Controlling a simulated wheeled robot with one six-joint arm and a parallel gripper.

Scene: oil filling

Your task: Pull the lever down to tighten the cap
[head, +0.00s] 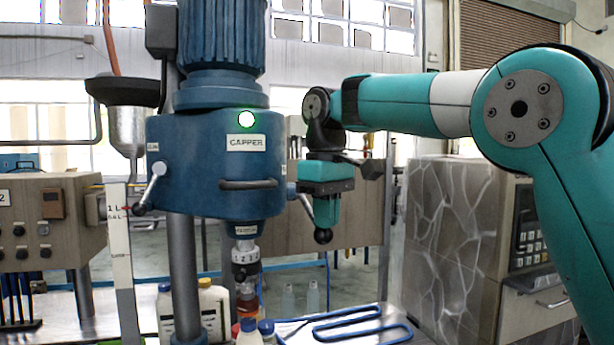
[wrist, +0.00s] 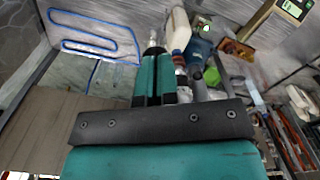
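The blue capper (head: 215,165) stands left of centre in the head view, with a lit green lamp on its front. A lever (head: 306,206) slants down from its right side to a dark ball knob (head: 322,237). My gripper (head: 324,222) points down at this lever, its fingertips at the rod just above the knob. In the wrist view my fingers (wrist: 154,82) are close together, with a silver rod (wrist: 153,48) at their tips. The grip itself is partly hidden. A reddish bottle (head: 246,300) stands below the capper's head (head: 244,262); its cap is hard to make out.
Another lever (head: 150,187) is on the capper's left side. A blue hose (head: 350,322) lies on the metal table to the right. A stone-patterned cabinet (head: 455,245) stands further right.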

